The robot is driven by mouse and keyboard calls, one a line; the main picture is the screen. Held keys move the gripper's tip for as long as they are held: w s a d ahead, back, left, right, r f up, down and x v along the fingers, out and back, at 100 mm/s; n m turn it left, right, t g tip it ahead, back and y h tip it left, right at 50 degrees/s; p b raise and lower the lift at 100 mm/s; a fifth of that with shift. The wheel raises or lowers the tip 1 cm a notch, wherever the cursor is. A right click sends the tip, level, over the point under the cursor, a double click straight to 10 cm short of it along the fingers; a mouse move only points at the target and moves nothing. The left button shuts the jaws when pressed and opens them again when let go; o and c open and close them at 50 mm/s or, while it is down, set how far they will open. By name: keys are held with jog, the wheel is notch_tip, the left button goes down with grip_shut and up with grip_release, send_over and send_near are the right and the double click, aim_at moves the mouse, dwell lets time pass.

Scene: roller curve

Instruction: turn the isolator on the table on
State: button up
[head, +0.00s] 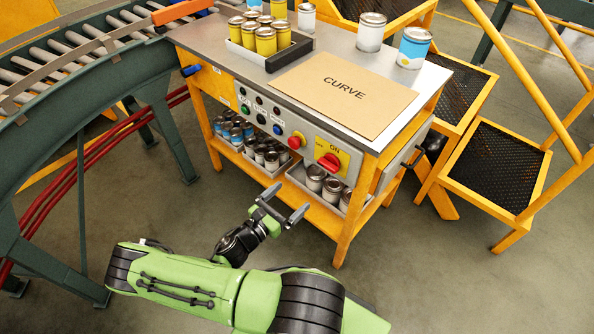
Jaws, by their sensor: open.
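The isolator (329,162) is a red rotary handle on a yellow plate, at the right end of the grey control panel on the front of the table (345,205). The word ON is printed above the handle. The handle looks roughly crosswise, tilted slightly down to the right; its exact setting is too small to tell. My gripper (295,197) is open and empty. It is in front of the table, lower and to the left of the isolator in the picture, apart from it.
A red mushroom button (296,141) and several small buttons sit left of the isolator. Cans (315,177) fill trays on the lower shelf. A CURVE board (343,92) and more cans are on top. A roller conveyor (75,50) is left, yellow steps (490,170) right.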

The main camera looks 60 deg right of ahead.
aim_at(326, 167)
jog(key=s+d, duration=0.1)
jog(key=d, duration=0.4)
jog(key=s+d+b, duration=0.1)
jog(key=d, duration=0.4)
jog(key=s+d+b, duration=0.1)
jog(key=d, duration=0.5)
jog(key=shift+a, duration=0.15)
jog(key=c, duration=1)
